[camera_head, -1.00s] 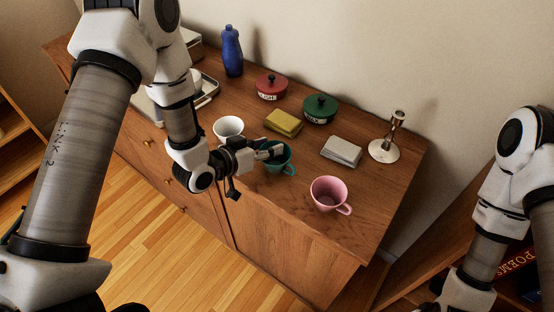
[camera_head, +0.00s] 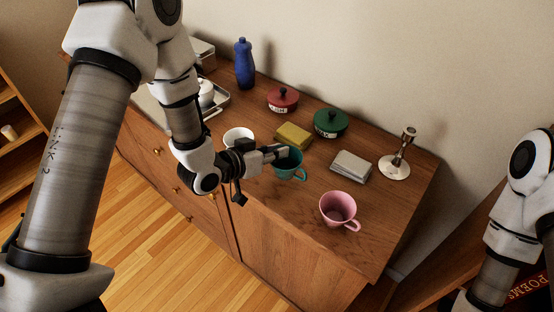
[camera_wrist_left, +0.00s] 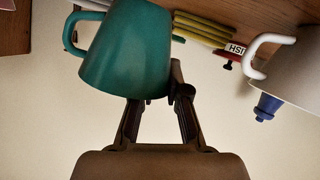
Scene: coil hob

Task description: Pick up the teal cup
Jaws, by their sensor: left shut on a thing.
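The teal cup (camera_head: 291,165) is in the middle of the head view, between the white cup and the pink cup. My left gripper (camera_head: 277,153) is shut on its wall near the rim. In the left wrist view, which looks upside down, the teal cup (camera_wrist_left: 130,45) fills the upper left, with my left gripper's fingers (camera_wrist_left: 158,102) at its rim. The cup looks roughly upright and seems slightly raised off the cabinet top; its base is partly hidden. My right gripper is out of view.
The white cup (camera_head: 237,134) is close beside my left gripper. A pink cup (camera_head: 338,209) stands to the right.

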